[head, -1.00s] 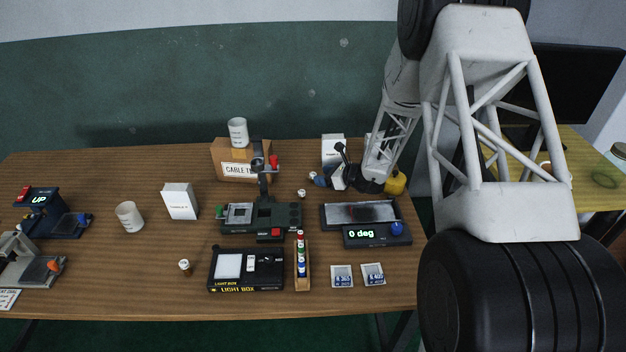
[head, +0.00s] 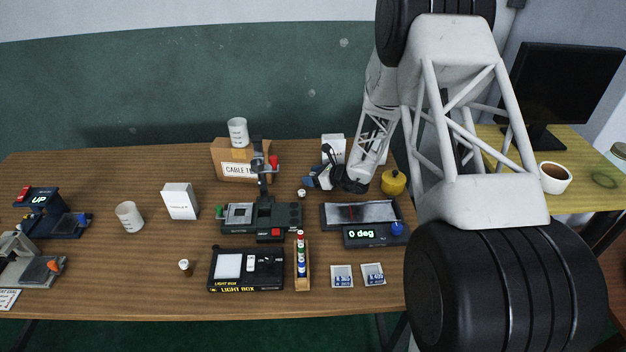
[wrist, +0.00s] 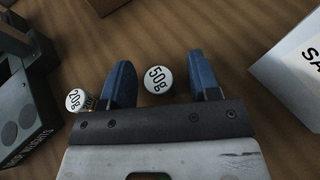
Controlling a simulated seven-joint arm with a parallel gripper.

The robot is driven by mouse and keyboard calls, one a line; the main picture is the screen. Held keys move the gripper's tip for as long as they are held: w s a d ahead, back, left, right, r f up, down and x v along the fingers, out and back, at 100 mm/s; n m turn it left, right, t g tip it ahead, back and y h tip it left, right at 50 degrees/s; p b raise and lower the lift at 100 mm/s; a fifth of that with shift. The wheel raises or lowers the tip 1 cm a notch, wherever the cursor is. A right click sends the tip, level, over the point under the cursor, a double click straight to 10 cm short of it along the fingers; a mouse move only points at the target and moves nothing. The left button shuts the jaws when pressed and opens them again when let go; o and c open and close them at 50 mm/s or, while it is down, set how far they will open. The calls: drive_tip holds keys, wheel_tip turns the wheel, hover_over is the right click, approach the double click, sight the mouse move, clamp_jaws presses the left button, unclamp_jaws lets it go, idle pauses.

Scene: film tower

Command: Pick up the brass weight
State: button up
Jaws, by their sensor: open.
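In the wrist view, a small round weight (wrist: 158,80) with a white top marked 50g stands between the two blue fingers of my gripper (wrist: 160,64). The fingers are open, with a gap on each side of it. A smaller weight (wrist: 75,100) marked 20g, with a brass-coloured side partly showing, stands just outside the left finger. In the head view, my gripper (head: 319,178) is low over the back right of the table. A small white-topped weight (head: 301,193) stands just left of it; I cannot tell which one it is.
A cardboard box (head: 228,170) with a white cup on top stands left of my gripper. A white carton (head: 333,147) is behind it, a yellow pot (head: 393,182) to its right. The dark press (head: 262,217) and the angle-display device (head: 375,235) are in front.

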sight(313, 174)
drive_tip(key=c, duration=1)
drive_tip(key=shift+c, duration=0.2)
drive_tip(key=shift+r, duration=0.1)
drive_tip(key=shift+r, duration=1.65)
drive_tip(key=s, duration=0.5)
drive_tip(key=s+d+r, duration=0.1)
drive_tip(key=s, duration=0.4)
drive_tip(key=s+d, duration=0.1)
drive_tip(key=s, duration=0.4)
drive_tip(key=shift+s+d+r, duration=0.2)
drive_tip(key=shift+s+r, duration=0.05)
drive_tip(key=shift+s, duration=0.15)
